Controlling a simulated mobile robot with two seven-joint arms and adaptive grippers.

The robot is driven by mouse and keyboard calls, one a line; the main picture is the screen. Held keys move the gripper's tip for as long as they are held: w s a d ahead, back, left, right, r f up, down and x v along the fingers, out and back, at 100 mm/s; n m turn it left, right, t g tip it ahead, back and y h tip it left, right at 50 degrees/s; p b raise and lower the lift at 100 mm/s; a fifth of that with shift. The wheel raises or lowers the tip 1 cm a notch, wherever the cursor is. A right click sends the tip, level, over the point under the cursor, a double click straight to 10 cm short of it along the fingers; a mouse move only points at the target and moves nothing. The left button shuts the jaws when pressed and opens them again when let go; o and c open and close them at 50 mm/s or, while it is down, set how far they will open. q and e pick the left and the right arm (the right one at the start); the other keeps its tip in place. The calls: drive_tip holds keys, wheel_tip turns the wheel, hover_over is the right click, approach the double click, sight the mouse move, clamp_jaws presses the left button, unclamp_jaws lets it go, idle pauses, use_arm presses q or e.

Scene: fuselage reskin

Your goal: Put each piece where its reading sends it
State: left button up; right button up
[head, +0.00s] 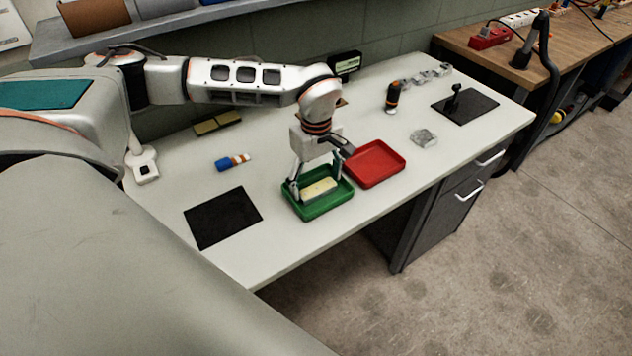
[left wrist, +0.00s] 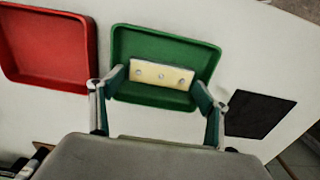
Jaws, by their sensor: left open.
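A cream rectangular piece (head: 319,188) lies in the green tray (head: 321,209). In the left wrist view the piece (left wrist: 146,75) shows three round spots in a row, and the green tray (left wrist: 205,50) surrounds it. My left gripper (head: 315,182) is open over the green tray, its fingers at either end of the piece; the fingertips also show in the left wrist view (left wrist: 160,84). Whether they touch it is unclear. The red tray (head: 375,163) beside it is empty, and shows in the left wrist view (left wrist: 45,45). My right gripper is not in view.
A black mat (head: 223,217) lies left of the trays; another black mat (head: 478,106) with a small stand lies right. A blue-capped tube (head: 231,162), an orange-black tool (head: 392,97), a clear block (head: 424,138) and a small display (head: 346,65) stand around. Yellowish blocks (head: 217,123) lie behind.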

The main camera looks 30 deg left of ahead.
sight(316, 186)
use_arm(q)
wheel_tip(316, 186, up, 12)
drive_tip(key=shift+f+p, duration=0.15)
drive_tip(key=shift+p, duration=0.15)
drive_tip(key=shift+s, duration=0.15)
idle(0.4)
